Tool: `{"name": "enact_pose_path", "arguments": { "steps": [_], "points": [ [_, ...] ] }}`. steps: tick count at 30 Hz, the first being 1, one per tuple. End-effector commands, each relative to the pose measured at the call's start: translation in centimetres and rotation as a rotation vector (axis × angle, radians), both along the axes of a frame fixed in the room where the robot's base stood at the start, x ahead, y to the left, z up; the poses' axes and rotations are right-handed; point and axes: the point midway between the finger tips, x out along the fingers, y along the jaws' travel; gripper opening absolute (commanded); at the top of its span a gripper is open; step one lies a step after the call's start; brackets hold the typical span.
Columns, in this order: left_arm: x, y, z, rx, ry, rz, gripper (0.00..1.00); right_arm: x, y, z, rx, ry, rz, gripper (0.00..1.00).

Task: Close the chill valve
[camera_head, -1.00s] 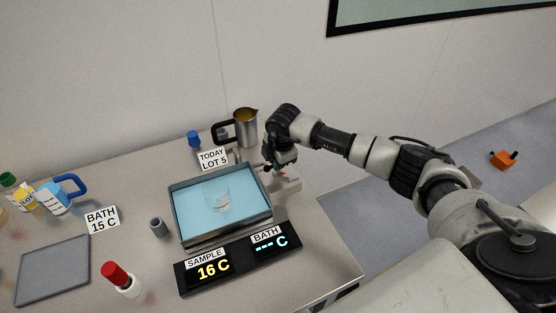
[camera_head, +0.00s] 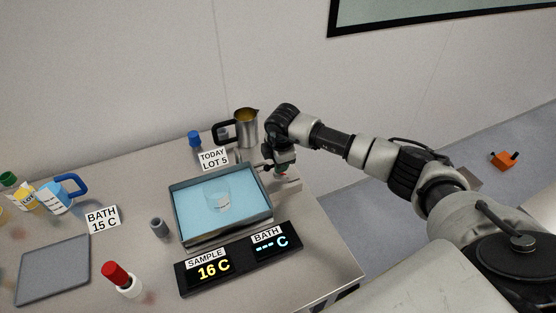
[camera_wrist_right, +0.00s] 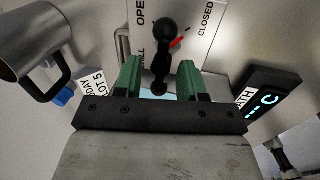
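The chill valve has a black lever handle (camera_wrist_right: 161,65) with a rounded knob, in front of a white plate marked OPEN (camera_wrist_right: 141,12) on the left and CLOSED (camera_wrist_right: 206,17) on the right. A small red mark lies beside the lever on its right. My right gripper (camera_wrist_right: 159,75) is open, its green fingers on either side of the lever, with visible gaps. In the head view my right gripper (camera_head: 281,171) points down over the pale valve base (camera_head: 291,187), right of the bath, and hides the lever. My left gripper is not in view.
A bath tray of blue liquid with a beaker (camera_head: 217,199) stands left of the valve. A steel jug (camera_head: 246,127) is behind it. A display (camera_head: 240,262) reads SAMPLE 16 C and BATH --- C. A red-capped bottle (camera_head: 121,281) and grey tray (camera_head: 53,268) are farther left.

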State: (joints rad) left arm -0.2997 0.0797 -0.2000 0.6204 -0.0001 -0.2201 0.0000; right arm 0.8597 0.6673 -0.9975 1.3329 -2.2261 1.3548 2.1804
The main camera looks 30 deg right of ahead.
Motion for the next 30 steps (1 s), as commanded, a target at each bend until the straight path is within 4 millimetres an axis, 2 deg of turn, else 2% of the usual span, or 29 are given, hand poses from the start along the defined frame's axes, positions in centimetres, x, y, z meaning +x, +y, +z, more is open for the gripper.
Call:
{"name": "enact_pose_path", "arguments": {
  "steps": [7, 11, 24, 30],
  "points": [
    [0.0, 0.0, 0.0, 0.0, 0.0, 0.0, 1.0, -0.1, 0.0, -0.1, 0.0, 0.002, 0.002, 0.4],
    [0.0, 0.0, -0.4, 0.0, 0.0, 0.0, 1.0, -0.2, 0.0, 0.7, 0.001, 0.0, 0.003, 0.4],
    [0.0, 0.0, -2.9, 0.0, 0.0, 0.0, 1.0, -1.7, 0.1, 8.6, -0.001, -0.002, 0.002, 0.4],
    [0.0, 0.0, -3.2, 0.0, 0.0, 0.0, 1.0, -2.1, 0.2, 10.3, 0.0, 0.0, 0.001, 0.4]
  ]
}}
